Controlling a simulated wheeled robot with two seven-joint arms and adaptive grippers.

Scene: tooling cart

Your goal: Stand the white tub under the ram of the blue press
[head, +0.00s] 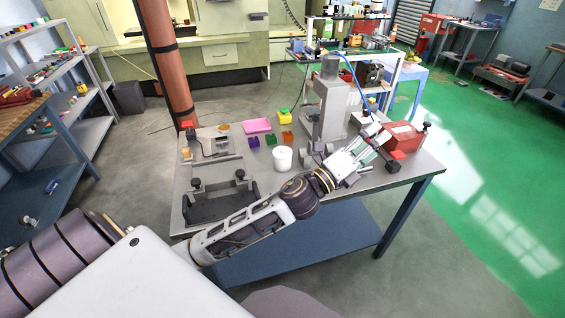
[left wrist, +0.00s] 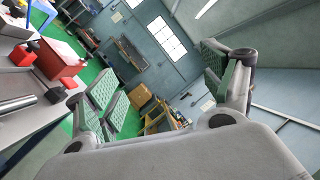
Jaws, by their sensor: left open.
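The lower part of the machine is partly hidden by my arm. My right gripper is not in view.
A red box (head: 404,137) sits by the cart's right end and shows in the left wrist view (left wrist: 57,57). A dark fixture (head: 220,203) fills the front left.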

